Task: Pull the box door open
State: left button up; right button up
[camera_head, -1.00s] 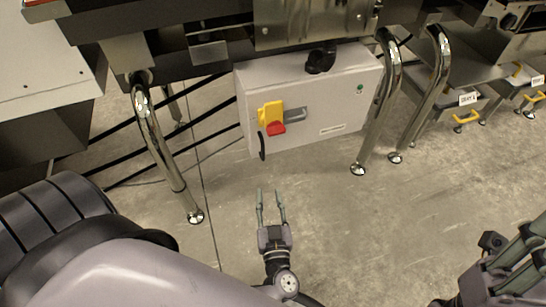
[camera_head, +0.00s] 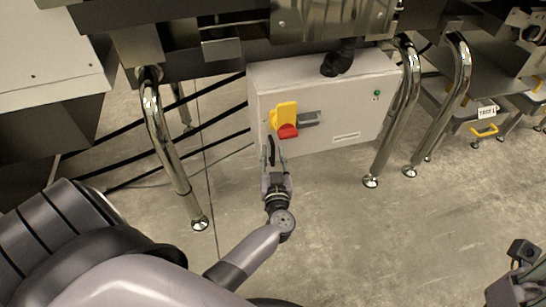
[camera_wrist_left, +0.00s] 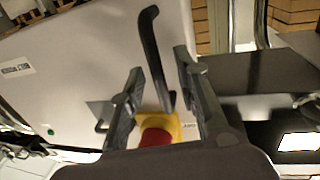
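The box (camera_head: 340,108) is light grey and hangs under the machine frame in the head view; its door looks shut. A black handle (camera_head: 271,150) is at the lower left of the door, and it shows large in the left wrist view (camera_wrist_left: 152,55). A yellow and red switch (camera_head: 286,118) sits above the handle, also in the wrist view (camera_wrist_left: 158,130). My left gripper (camera_head: 275,152) is open at the handle. In the wrist view its two fingers (camera_wrist_left: 157,85) stand apart on either side of the handle. My right gripper (camera_head: 522,262) is at the lower right; its fingertips are unclear.
Shiny metal legs stand left (camera_head: 168,150) and right (camera_head: 397,120) of the box. Black cables run to the left of the box. A grey bin with a yellow handle (camera_head: 484,130) is at the right. The concrete floor below is clear.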

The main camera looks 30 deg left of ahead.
pick_arm(q)
jog(key=shift+w+a, duration=0.2)
jog(key=shift+c, duration=0.5)
grip_shut()
dwell(0.4)
